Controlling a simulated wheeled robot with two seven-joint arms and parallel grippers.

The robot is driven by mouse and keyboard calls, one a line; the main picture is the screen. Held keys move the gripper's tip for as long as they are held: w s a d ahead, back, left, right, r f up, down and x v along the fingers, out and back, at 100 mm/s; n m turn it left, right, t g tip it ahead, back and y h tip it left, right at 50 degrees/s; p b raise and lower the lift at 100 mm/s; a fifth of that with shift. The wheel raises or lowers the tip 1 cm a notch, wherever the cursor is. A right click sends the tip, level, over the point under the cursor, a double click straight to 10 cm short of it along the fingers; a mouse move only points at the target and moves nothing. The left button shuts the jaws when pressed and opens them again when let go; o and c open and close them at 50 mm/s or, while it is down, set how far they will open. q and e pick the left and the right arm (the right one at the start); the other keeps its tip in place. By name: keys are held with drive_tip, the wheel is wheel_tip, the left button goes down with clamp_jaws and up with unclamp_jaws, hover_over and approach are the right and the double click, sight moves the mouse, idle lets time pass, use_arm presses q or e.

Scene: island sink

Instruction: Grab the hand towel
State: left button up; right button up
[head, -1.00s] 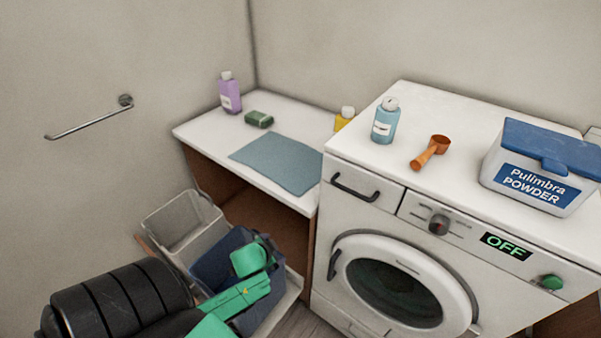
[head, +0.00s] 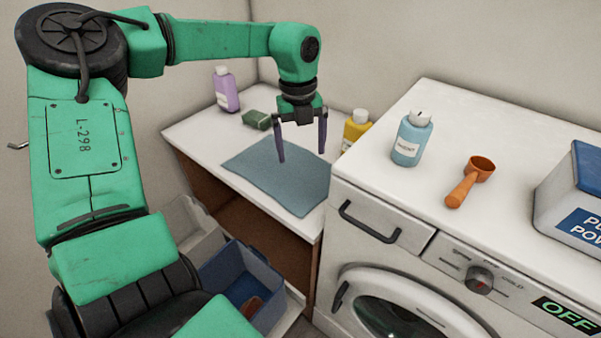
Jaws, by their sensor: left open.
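The hand towel (head: 268,182) is a flat blue-grey cloth lying on the white counter, left of the washing machine. My left gripper (head: 301,157) points down over the back right part of the towel. Its two dark fingers are spread apart with nothing between them. I cannot tell exactly how high the fingertips are above the cloth. The gripper hides a little of the towel's back edge. My right gripper is not in view.
A green sponge (head: 256,119), a purple bottle (head: 226,90) and a yellow bottle (head: 355,130) stand behind the towel. The washing machine (head: 385,185) rises to the right, bearing a blue bottle (head: 411,138), an orange scoop (head: 469,182) and a powder box (head: 572,215). Bins (head: 245,290) sit below left.

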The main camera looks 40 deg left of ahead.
use_arm(q)
drive_tip(key=b, duration=0.5)
hover_over(299, 214)
wheel_tip(299, 214, down, 8)
wheel_tip(299, 214, down, 13)
drive_tip(key=b, duration=1)
drive_tip(key=shift+w+b, duration=0.15)
drive_tip(key=shift+b, duration=0.2)
drive_tip(key=shift+r, duration=0.1)
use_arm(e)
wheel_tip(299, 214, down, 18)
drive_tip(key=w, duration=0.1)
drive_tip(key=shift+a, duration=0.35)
use_arm(q)
drive_tip(key=shift+r, duration=0.1)
drive_tip(key=shift+f, duration=0.2)
drive_tip(key=shift+c, duration=0.2)
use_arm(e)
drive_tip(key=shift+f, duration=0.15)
use_arm(q)
clamp_jaws()
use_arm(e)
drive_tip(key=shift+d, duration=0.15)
